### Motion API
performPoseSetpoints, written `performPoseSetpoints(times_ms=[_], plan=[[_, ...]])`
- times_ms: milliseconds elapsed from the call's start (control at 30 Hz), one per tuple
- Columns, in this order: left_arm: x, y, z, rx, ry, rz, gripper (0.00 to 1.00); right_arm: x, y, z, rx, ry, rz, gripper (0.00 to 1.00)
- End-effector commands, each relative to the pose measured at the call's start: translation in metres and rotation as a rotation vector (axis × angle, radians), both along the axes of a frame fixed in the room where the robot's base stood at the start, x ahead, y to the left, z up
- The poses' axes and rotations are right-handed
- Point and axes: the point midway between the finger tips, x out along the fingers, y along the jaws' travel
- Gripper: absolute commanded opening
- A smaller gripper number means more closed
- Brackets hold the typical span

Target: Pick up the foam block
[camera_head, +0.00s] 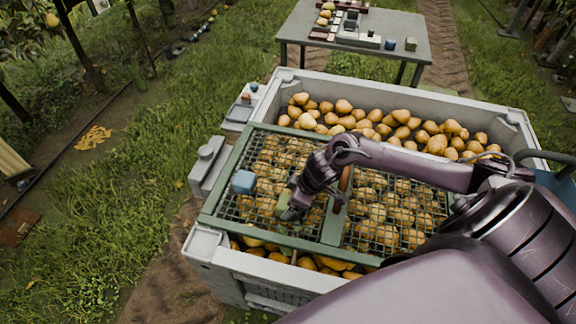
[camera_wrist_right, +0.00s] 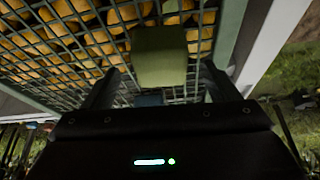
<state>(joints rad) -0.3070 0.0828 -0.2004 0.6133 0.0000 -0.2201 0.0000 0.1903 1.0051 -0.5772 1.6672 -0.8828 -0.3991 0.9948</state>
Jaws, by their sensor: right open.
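A green block (camera_head: 283,200), which looks like the foam block, rests on the green mesh rack (camera_head: 333,222) over the pear bin. It shows clearly in the right wrist view (camera_wrist_right: 159,55). My right gripper (camera_head: 298,206) is low over the rack, right at the block. In the wrist view its two open fingers (camera_wrist_right: 154,80) stand on either side, with the block just ahead of and between their tips. No finger visibly touches it. The gripper partly hides the block in the head view. A blue block (camera_head: 244,181) sits apart to the left. My left gripper is out of view.
The large white bin (camera_head: 290,75) holds many pears (camera_head: 343,106) under and behind the rack. A grey table (camera_head: 409,35) with small items stands at the back. Grey ledges with items sit along the bin's left side. Grass surrounds the bin.

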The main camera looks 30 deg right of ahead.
Motion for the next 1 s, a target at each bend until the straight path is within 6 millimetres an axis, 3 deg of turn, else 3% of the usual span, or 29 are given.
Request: performPoseSetpoints(times_ms=[233, 533, 867, 1000], plan=[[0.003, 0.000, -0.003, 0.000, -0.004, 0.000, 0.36, 0.011, 0.010, -0.032, 0.000, -0.001, -0.001, 0.82], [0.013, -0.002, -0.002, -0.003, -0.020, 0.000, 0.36, 0.012, 0.010, -0.036, -0.003, -0.001, 0.001, 0.81], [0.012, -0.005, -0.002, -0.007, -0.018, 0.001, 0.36, 0.012, 0.010, -0.036, -0.003, -0.001, 0.001, 0.37], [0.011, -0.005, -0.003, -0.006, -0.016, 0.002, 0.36, 0.012, 0.010, -0.036, -0.002, -0.002, 0.001, 0.34]])
